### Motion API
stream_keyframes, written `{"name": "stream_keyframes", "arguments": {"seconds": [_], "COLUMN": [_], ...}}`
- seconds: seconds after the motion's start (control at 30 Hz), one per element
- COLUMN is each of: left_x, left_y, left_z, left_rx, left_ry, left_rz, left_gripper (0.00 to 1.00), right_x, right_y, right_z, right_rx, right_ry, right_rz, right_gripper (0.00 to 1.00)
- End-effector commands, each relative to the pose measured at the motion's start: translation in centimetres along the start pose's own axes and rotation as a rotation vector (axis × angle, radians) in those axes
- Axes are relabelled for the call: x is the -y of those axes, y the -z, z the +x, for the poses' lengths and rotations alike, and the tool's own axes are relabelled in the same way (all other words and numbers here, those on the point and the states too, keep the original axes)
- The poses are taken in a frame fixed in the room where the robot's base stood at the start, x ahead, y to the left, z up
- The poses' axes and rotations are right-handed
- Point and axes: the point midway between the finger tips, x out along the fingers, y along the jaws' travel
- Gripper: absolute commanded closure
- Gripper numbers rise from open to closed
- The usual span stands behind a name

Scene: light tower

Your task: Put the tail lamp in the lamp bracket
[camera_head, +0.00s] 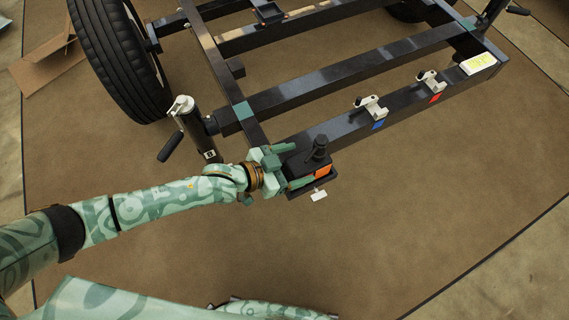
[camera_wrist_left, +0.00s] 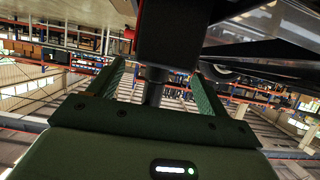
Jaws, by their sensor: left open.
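The tail lamp (camera_head: 322,171) is a dark block with an orange face and a black upright stem (camera_head: 318,149). It appears to sit in the black lamp bracket (camera_head: 326,187) at the near left end of the trailer frame, with a white tag below. Whether it is fully seated I cannot tell. My left gripper (camera_head: 293,166) is open at the lamp's left side. In the left wrist view its two fingers stand apart on either side of a dark stem (camera_wrist_left: 155,85), beneath a dark block (camera_wrist_left: 170,32). Contact is unclear. My right gripper is out of view.
A jack post (camera_head: 182,107) with a black handle stands just left of the frame's rear corner, near my left forearm. A tyre (camera_head: 120,60) is behind it. The rear beam (camera_head: 345,131) carries two light clamps with blue and red marks. The brown floor in front is clear.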

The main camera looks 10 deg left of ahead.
Motion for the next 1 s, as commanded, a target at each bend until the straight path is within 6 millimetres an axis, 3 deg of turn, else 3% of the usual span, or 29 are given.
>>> {"name": "stream_keyframes", "arguments": {"seconds": [0.3, 0.67, 0.83, 0.93, 1.0], "left_x": [0.0, -0.2, -4.0, -6.3, -6.6], "left_y": [0.1, -0.1, 0.7, 1.2, -0.6], "left_z": [-3.0, -3.4, -3.4, -4.5, -6.3], "left_rx": [0.001, 0.001, 0.001, 0.029, 0.112], "left_ry": [0.001, -0.001, 0.011, 0.073, 0.156], "left_rz": [0.003, -0.002, -0.02, -0.037, -0.05], "left_gripper": [0.22, 0.22, 0.22, 0.22, 0.22], "right_x": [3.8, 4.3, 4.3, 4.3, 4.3], "right_y": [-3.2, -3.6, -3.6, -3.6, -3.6], "right_z": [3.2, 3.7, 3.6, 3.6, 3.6], "right_rx": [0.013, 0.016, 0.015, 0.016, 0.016], "right_ry": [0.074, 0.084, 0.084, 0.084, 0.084], "right_rz": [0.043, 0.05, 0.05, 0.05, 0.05], "right_gripper": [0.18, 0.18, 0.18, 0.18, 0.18]}}
